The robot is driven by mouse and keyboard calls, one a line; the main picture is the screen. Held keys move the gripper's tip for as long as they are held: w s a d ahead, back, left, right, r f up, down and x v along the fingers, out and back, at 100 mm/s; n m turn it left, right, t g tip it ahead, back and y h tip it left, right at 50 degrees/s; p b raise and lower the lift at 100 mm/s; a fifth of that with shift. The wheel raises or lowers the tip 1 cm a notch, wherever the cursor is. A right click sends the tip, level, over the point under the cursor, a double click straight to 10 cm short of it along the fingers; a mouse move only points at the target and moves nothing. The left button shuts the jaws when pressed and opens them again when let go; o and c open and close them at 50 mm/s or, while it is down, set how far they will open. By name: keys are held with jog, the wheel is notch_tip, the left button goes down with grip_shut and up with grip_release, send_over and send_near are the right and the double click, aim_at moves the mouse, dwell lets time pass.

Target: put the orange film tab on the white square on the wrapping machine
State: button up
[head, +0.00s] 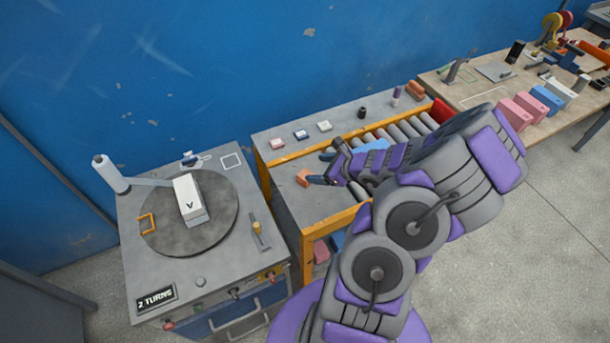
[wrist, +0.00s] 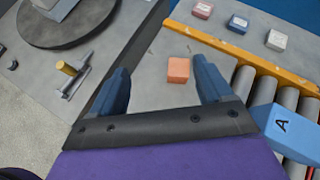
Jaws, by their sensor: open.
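A small orange block (head: 303,178), taken as the orange film tab, lies on the grey table beside the rollers. It also shows in the wrist view (wrist: 178,70), ahead of my fingers and nearer the right one. My gripper (head: 321,168) is open and empty, with its fingers pointing toward the block; in the wrist view my gripper (wrist: 161,66) has a clear gap between its fingers. The wrapping machine (head: 140,262) stands at the left. The white square outline (head: 231,161) is on its top at the back right corner and is bare.
The turntable (head: 222,232) carries a white box (head: 189,200) marked A and an orange-yellow frame (head: 147,223). A lever with a yellow knob (head: 257,228) stands at the machine's right. A yellow rail (head: 340,142), rollers and a blue box (wrist: 283,128) lie right of the block.

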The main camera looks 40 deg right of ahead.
jog(key=s+d+f+m+h, duration=0.1)
jog(key=s+d+f+m, duration=0.2)
jog(key=d+f, duration=0.1)
jog(key=b, duration=0.3)
send_near(302, 175)
jog(key=w+f, duration=0.1)
jog(key=w, duration=0.1)
jog(key=w+f, duration=0.2)
jog(key=shift+w+d+f, duration=0.1)
jog(key=shift+d+f, duration=0.2)
jog(key=shift+d, duration=0.1)
jog(key=x, duration=0.1)
jog(key=b+x, duration=0.1)
jog(key=x, duration=0.3)
jog(key=shift+a+f, duration=0.2)
jog(key=shift+a, duration=0.1)
jog(key=shift+w+f, duration=0.2)
jog(key=shift+w, duration=0.2)
jog(key=shift+c, duration=0.3)
jog(key=c, duration=1.1)
